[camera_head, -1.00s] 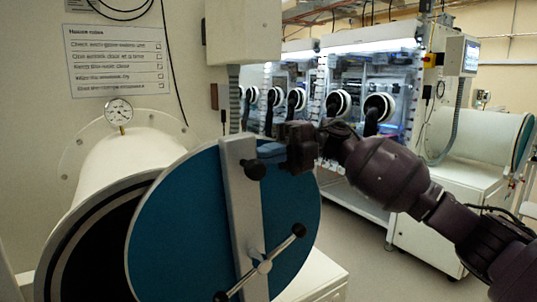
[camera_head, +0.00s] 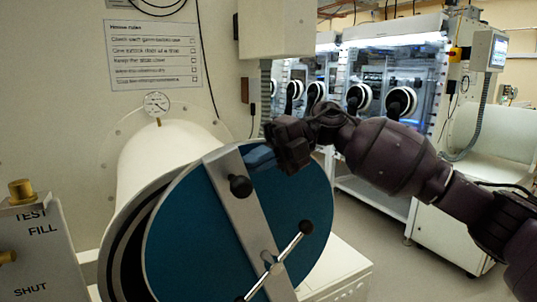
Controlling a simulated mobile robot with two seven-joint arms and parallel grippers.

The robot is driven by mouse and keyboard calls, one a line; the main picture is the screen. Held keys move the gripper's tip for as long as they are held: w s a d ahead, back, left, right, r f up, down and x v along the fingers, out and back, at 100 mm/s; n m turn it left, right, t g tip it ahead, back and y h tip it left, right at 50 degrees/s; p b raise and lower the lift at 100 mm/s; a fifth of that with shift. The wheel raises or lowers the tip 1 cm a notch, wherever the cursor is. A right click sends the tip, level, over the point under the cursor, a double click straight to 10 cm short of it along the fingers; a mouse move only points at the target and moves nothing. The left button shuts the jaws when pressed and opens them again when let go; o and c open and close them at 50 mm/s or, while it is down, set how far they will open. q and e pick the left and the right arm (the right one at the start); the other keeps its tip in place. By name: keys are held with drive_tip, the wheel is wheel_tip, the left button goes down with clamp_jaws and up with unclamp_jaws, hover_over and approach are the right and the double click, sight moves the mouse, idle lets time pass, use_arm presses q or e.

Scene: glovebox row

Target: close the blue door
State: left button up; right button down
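The blue door (camera_head: 195,238) is a round disc with a grey bar (camera_head: 240,205) across it, a black knob (camera_head: 240,186) and a spoked handle (camera_head: 278,267). It stands partly open in front of the white cylindrical chamber (camera_head: 165,155). A dark gap shows between door and chamber rim at the left. My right gripper (camera_head: 284,150) is at the door's upper right edge, seemingly against or very near it. Its fingers are dark and overlap, so their opening is hidden. My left gripper is out of view.
A grey valve panel (camera_head: 40,250) with brass fittings stands at the lower left. A pressure gauge (camera_head: 157,103) sits above the chamber. Lit gloveboxes (camera_head: 390,85) line the back. Open floor (camera_head: 375,240) lies to the right.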

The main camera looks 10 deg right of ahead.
sight(244, 165)
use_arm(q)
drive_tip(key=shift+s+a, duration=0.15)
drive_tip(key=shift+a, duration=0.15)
use_arm(e)
drive_tip(key=shift+s+a+f+h, duration=0.15)
drive_tip(key=shift+s+a, duration=0.05)
drive_tip(key=shift+a, duration=0.3)
drive_tip(key=shift+s+a+f+h, duration=0.1)
drive_tip(key=shift+s+a+f, duration=0.05)
drive_tip(key=shift+a, duration=0.3)
drive_tip(key=shift+s+a+f+h, duration=0.15)
drive_tip(key=shift+s+a, duration=0.05)
drive_tip(key=shift+a, duration=0.3)
drive_tip(key=shift+r, duration=0.1)
